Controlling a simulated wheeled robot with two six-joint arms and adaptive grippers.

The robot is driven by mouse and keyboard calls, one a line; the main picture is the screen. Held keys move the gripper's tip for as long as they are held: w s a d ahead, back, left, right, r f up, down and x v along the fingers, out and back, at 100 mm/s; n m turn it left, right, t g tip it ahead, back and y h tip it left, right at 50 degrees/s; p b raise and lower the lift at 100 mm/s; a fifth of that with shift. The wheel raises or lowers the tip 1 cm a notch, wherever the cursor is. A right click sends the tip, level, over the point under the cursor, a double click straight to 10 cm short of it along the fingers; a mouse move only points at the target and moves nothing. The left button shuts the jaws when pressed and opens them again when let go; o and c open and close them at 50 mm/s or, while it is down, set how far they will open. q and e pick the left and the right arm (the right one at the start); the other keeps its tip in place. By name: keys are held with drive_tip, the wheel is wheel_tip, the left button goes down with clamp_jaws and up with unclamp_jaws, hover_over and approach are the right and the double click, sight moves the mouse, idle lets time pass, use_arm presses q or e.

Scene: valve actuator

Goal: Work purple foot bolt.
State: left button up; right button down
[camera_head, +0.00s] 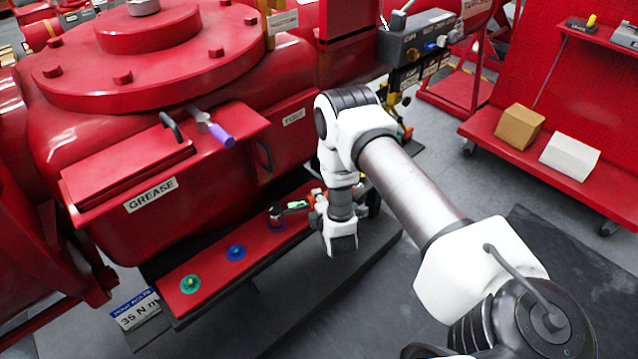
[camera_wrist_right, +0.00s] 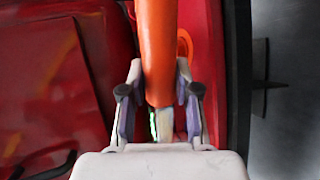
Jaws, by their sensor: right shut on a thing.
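My right gripper (camera_wrist_right: 160,105) is shut on an orange-handled tool (camera_wrist_right: 158,50) in the right wrist view. In the head view, my right gripper (camera_head: 316,205) is low beside the red foot rail. The tool's green part (camera_head: 297,204) points left toward a dark upright piece (camera_head: 275,212) over the third bolt position. The ring at its base (camera_head: 278,225) looks dark bluish or purple and is mostly covered. I cannot tell whether the tool is seated on the bolt. My left gripper is not in view.
The rail also carries a blue-ringed bolt (camera_head: 236,252) and a green-ringed bolt (camera_head: 190,284). A sign (camera_head: 135,308) reading 35 N m is at its left end. A purple-handled tool (camera_head: 215,130) lies on the GREASE box (camera_head: 125,175). The red valve body overhangs the rail. Floor in front is clear.

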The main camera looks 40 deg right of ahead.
drive_tip(key=shift+r+p, duration=0.3)
drive_tip(key=shift+r, duration=0.4)
drive_tip(key=shift+r+p, duration=1.3)
drive_tip(key=shift+r, duration=0.1)
drive_tip(key=shift+f, duration=0.1)
